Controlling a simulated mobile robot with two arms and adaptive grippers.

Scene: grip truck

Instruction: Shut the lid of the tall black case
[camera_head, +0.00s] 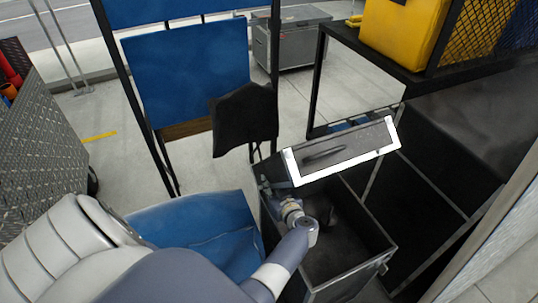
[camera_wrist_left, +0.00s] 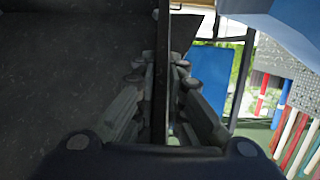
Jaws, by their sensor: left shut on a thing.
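The tall black case (camera_head: 383,256) stands right of centre in the head view, with its dark inside showing. Its lid (camera_head: 340,151) is raised and tilted above the far side of the opening, with a bright white border along its edge. My left arm reaches over the case. My right gripper is not in view.
A blue folding chair (camera_head: 190,75) stands behind, with a blue seat (camera_head: 205,225) left of the case. A dark shelf frame with a yellow case (camera_head: 405,30) stands at right.

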